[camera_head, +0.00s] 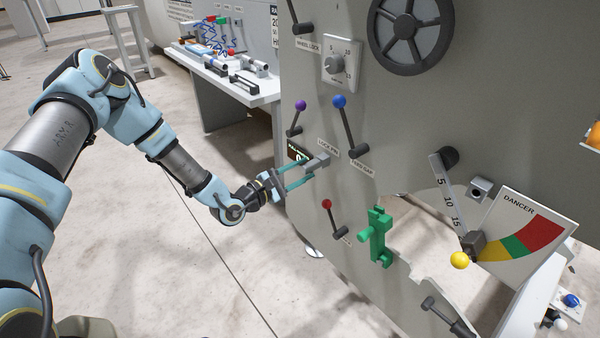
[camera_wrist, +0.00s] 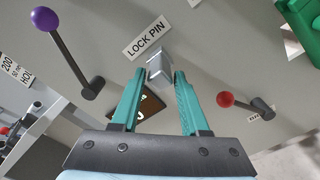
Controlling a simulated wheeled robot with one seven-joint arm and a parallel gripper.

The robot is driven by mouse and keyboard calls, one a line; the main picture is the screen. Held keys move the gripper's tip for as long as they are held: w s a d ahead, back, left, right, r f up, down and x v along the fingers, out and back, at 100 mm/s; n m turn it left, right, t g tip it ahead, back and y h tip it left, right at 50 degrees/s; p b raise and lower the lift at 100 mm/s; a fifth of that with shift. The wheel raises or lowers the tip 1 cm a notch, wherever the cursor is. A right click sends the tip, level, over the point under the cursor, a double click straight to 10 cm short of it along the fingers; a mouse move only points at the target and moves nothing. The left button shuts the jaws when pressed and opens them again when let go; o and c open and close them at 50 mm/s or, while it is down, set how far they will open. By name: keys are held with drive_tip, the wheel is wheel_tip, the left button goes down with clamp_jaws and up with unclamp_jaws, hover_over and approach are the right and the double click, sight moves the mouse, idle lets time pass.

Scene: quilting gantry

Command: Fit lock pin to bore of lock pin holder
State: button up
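A small grey block (camera_wrist: 160,68) stands out from the grey panel beside the LOCK PIN label; it also shows in the head view (camera_head: 318,162). I cannot tell whether it is the lock pin holder or part of the pin, and no bore shows in it. My gripper (camera_head: 308,172) is at the panel in front of this block. In the wrist view its teal fingers (camera_wrist: 160,76) are apart, with the block between or just beyond their tips. Small gaps seem to show on both sides. I see no separate loose pin.
Close by are a purple-knobbed lever (camera_wrist: 70,55), a red-knobbed lever (camera_wrist: 246,103) and a blue-knobbed lever (camera_head: 345,125). A green fitting (camera_head: 378,238) and the dancer gauge (camera_head: 520,235) are further right. A workbench (camera_head: 225,80) with tools stands behind.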

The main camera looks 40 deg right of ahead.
drive_tip(key=o, duration=0.5)
drive_tip(key=shift+c, duration=0.2)
drive_tip(key=a, duration=1)
drive_tip(key=shift+w+a+p, duration=0.25)
drive_tip(key=shift+a+p, duration=0.05)
drive_tip(key=shift+a, duration=0.1)
